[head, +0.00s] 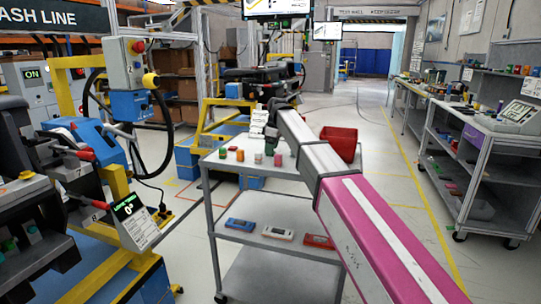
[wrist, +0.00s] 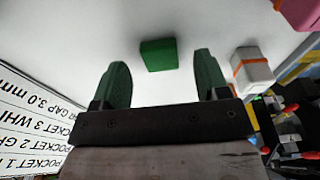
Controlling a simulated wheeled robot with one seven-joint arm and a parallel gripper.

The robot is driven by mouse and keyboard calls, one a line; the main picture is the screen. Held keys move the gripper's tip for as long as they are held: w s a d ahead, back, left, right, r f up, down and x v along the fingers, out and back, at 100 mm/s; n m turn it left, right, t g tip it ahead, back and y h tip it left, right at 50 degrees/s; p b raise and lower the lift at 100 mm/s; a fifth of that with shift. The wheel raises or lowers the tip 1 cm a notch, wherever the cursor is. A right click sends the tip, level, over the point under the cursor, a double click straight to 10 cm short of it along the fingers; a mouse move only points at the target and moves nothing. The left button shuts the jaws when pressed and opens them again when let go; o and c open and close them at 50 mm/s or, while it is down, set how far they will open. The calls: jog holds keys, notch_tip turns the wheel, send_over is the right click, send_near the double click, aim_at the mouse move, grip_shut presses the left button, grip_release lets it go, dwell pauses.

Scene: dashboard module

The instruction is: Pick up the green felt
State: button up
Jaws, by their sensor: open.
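A green block (wrist: 158,54), the green felt by its colour, lies on the pale cart top in the wrist view. It sits just beyond the fingertips of my gripper (wrist: 162,72), roughly centred between them, and no finger visibly touches it. The two dark green fingers are spread wide with nothing between them. In the head view my gripper (head: 274,108) is over the far part of the grey cart (head: 212,168). Green pieces show on the cart top there, at the left (head: 222,153) and near the arm (head: 269,148); I cannot tell which one the wrist view shows.
A white block with an orange band (wrist: 252,70) and a pink block (wrist: 298,14) lie right of the green block. A printed card (wrist: 35,115) stands left of my gripper. A red bin (head: 338,143) is on the cart's right side. The lower shelf holds several devices (head: 278,233).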

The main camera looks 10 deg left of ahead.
jog(key=shift+a+f, duration=0.1)
jog(key=shift+f, duration=0.65)
jog(key=c, duration=1)
jog(key=shift+r, duration=0.1)
